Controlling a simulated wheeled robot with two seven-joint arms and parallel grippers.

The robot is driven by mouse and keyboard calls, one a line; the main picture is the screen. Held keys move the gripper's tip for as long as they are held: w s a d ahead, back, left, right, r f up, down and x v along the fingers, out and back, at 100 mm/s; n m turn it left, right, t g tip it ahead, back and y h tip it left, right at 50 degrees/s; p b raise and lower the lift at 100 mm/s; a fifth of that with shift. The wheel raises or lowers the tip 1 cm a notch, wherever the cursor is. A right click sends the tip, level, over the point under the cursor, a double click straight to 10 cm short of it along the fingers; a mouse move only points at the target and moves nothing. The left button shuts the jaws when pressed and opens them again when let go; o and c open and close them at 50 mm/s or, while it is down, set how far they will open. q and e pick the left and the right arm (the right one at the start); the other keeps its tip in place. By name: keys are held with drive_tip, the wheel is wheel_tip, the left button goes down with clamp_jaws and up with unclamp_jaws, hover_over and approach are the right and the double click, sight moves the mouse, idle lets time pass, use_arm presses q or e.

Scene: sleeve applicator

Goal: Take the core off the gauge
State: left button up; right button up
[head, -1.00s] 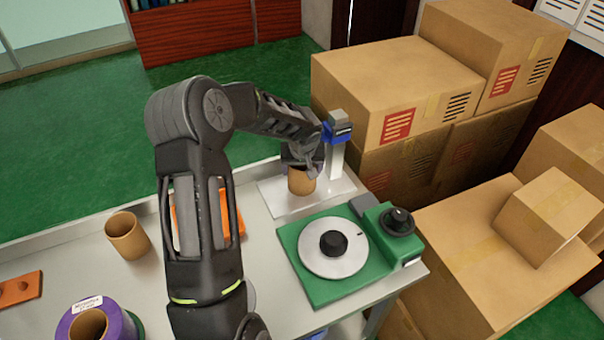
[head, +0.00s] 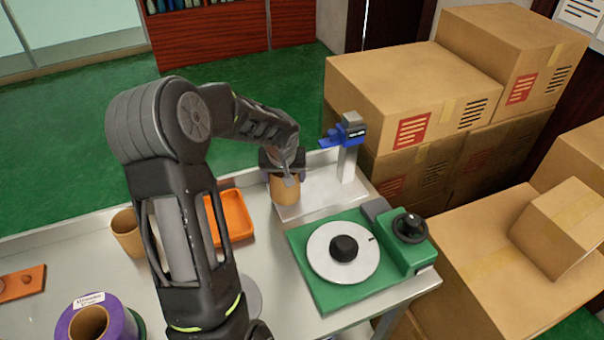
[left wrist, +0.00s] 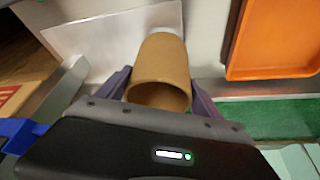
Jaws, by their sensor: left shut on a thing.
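The core (head: 285,190), a tan cardboard tube, is upright at the left side of the gauge's pale base plate (head: 318,188). The gauge's grey post with its blue head (head: 348,135) stands to the right, clear of the core. My left gripper (head: 283,172) is shut on the core near its top. In the left wrist view the core (left wrist: 162,70) sits between the two purple-grey fingers (left wrist: 160,90), its open end towards the camera. I cannot tell whether its lower end touches the plate. My right gripper is not in view.
An orange tray (head: 232,218) lies left of the core, partly behind my arm. A green turntable unit (head: 310,285) stands in front of the gauge. Another tan tube (head: 127,235) and a purple roll (head: 78,312) are at the left. Cardboard boxes (head: 405,90) are stacked behind and right.

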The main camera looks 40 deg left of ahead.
use_arm(q)
wheel_tip(320, 180, up, 14)
drive_tip(key=shift+w+b, duration=0.2)
drive_tip(key=shift+b, duration=0.25)
drive_tip(key=shift+d+f, duration=0.15)
drive_tip(key=shift+f, duration=0.05)
